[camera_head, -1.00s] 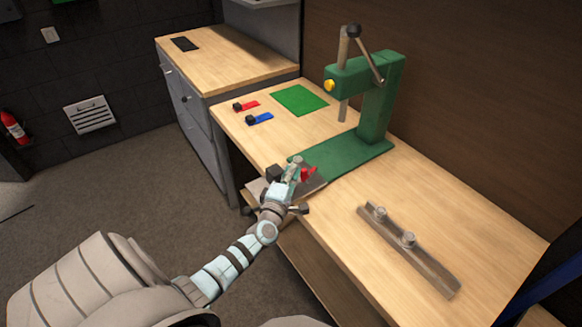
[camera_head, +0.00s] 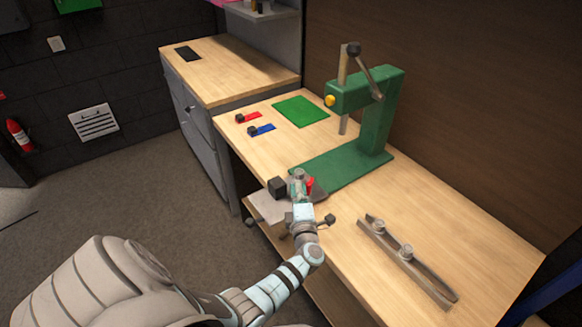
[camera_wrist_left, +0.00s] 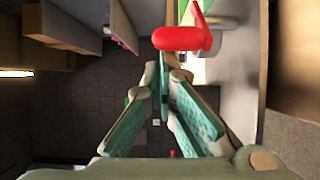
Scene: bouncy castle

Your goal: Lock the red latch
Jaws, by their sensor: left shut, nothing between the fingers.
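The red latch (camera_head: 309,184) is at the front edge of the workbench, by the base of the green press. It is partly hidden by my left gripper (camera_head: 299,176) in the head view. In the left wrist view the red latch (camera_wrist_left: 182,38) shows as a thick rounded red bar with a thinner arm rising at its right end. My left gripper's fingers (camera_wrist_left: 164,70) are shut and empty, with their tips just below the red bar in that picture. Whether they touch it I cannot tell. My right gripper is in neither view.
The green press (camera_head: 372,125) stands behind the latch. A dark block (camera_head: 277,187) and a grey plate (camera_head: 267,206) are left of my gripper. A metal bar with two bolts (camera_head: 425,272) lies right. Red (camera_head: 250,117) and blue (camera_head: 263,130) tabs and a green mat (camera_head: 301,111) lie farther back.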

